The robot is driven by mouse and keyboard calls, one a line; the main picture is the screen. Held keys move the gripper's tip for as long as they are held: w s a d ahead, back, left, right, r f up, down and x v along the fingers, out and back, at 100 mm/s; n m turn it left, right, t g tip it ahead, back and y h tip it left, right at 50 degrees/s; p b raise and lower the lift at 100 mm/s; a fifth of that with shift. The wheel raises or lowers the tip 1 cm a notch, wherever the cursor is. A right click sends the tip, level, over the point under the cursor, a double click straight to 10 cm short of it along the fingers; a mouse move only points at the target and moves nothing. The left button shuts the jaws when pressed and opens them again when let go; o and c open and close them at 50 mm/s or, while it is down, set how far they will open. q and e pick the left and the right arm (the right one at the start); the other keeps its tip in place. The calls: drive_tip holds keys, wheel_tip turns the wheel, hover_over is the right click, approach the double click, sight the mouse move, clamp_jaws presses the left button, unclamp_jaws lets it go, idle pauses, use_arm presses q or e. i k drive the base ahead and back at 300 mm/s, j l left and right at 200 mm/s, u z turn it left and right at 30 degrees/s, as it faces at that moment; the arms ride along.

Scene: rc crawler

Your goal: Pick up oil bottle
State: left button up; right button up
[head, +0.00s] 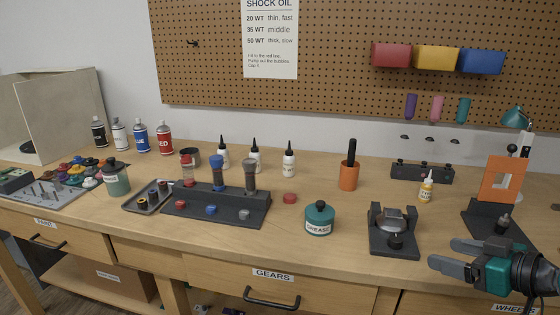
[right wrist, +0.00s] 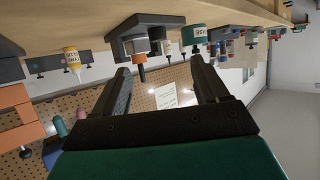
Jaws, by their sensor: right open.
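Three white oil bottles with black pointed caps stand upright in a row near the back of the bench: the left one (head: 222,155), the middle one (head: 255,159) and the right one (head: 289,163). Their labels are too small to read surely. My right gripper (head: 443,254) is open and empty at the lower right of the head view, with its fingers pointing left, well apart from the bottles. In the right wrist view, turned upside down, a white bottle (right wrist: 168,48) shows beyond the space between the open fingers (right wrist: 160,75). My left gripper is not in view.
An orange panel (head: 503,180) stands at right.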

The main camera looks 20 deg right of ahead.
sight(289, 159)
drive_tip(key=i+j, duration=0.2)
drive_tip(key=i, duration=0.3)
drive_tip(key=i+j, duration=0.2)
drive_tip(key=i, duration=0.3)
drive_tip(key=i+j, duration=0.25)
drive_tip(key=i, duration=0.2)
